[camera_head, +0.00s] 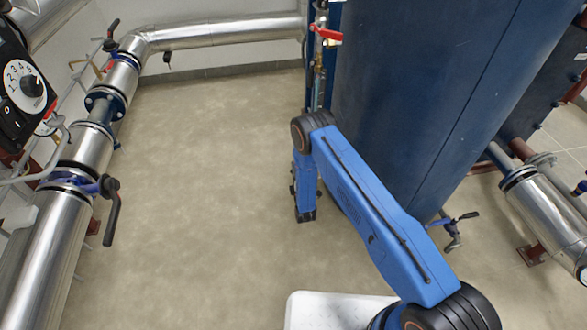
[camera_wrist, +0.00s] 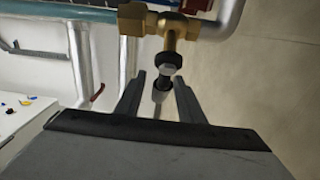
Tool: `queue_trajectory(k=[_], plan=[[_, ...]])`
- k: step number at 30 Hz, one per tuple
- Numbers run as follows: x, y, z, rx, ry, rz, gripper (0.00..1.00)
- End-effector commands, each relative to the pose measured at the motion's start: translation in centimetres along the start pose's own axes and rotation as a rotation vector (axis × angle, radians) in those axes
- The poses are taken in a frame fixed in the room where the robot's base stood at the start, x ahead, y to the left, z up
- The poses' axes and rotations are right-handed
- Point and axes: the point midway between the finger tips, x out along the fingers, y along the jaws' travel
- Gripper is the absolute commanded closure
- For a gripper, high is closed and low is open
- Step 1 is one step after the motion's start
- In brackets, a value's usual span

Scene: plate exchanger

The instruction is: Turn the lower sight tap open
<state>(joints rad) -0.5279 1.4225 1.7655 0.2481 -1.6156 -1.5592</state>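In the wrist view, a brass tap (camera_wrist: 165,22) sits at the top of the picture. A dark round part (camera_wrist: 168,62) projects from it towards me, with a pale narrow piece (camera_wrist: 160,98) below. My gripper (camera_wrist: 159,79) is open, its two dark fingers on either side of these parts. I cannot tell whether either finger touches them. In the head view, a sight column (camera_head: 318,68) with a red-handled tap (camera_head: 326,35) shows near the top; its lower end is hidden behind my arm, and my gripper cannot be made out there.
A large dark blue tank (camera_head: 410,90) stands right of the column. Silver pipes with valves (camera_head: 85,150) run along the left, beside a control panel (camera_head: 24,85). The floor (camera_head: 200,190) between is clear. Silver pipes (camera_wrist: 85,60) also show in the wrist view.

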Motion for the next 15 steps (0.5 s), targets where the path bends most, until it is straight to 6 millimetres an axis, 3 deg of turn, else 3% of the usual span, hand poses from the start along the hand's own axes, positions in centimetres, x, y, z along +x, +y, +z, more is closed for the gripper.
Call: queue_trajectory(k=[6,15], plan=[[1.7,0.0,0.0,0.000,0.000,0.001,0.65],[1.9,0.0,0.0,0.000,0.000,0.000,0.65]])
